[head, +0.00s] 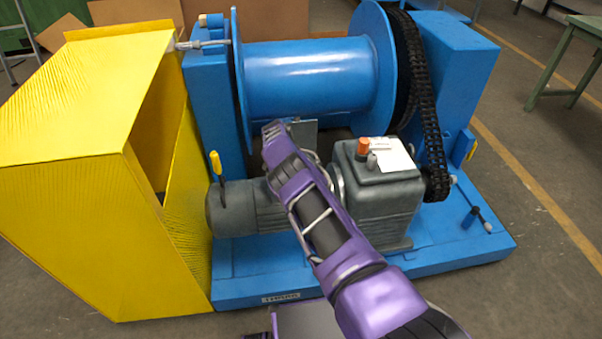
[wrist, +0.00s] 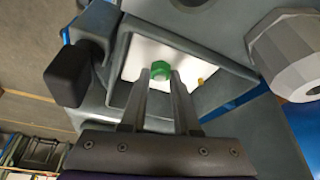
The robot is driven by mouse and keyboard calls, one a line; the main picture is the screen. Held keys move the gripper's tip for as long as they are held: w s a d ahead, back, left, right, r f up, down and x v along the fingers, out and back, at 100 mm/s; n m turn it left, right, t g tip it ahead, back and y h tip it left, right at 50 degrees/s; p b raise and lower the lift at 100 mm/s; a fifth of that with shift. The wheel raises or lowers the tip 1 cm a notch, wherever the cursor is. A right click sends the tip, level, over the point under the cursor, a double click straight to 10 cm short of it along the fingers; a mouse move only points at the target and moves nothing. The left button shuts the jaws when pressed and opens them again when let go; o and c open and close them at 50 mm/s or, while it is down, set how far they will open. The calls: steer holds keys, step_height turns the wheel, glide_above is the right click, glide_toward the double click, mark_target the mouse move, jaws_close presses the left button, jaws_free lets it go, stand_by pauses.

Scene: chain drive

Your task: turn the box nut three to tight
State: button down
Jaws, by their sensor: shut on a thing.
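In the wrist view an open grey box (wrist: 205,62) with a white inside lies ahead of my gripper. A green nut (wrist: 160,71) sits in it, against the white floor. My gripper (wrist: 160,76) reaches into the box, with its two fingertips on either side of the green nut, shut on it. A small brass-coloured piece (wrist: 200,82) shows to the right of the fingers. Other nuts, if any, are hidden. In the head view my purple arm hides the gripper, the box and the nut beside the grey motor (head: 240,207).
A large grey hexagonal fitting (wrist: 290,50) and a dark block (wrist: 76,72) flank the box. The head view shows a blue drum (head: 305,78), a black chain (head: 424,90), a gearbox (head: 375,195), a yellow guard (head: 75,110) and a screwdriver (head: 216,165).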

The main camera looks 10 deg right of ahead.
steer(key=shift+m, duration=0.3)
stand_by(0.5)
steer(key=c, duration=0.6)
jaws_free()
steer(key=shift+c, duration=0.2)
steer(key=shift+r, duration=0.15)
steer(key=p+v, duration=0.4)
steer(key=v, duration=1.3)
steer(key=shift+a+p, duration=0.15)
steer(key=shift+p, duration=0.2)
steer(key=shift+r, duration=0.1)
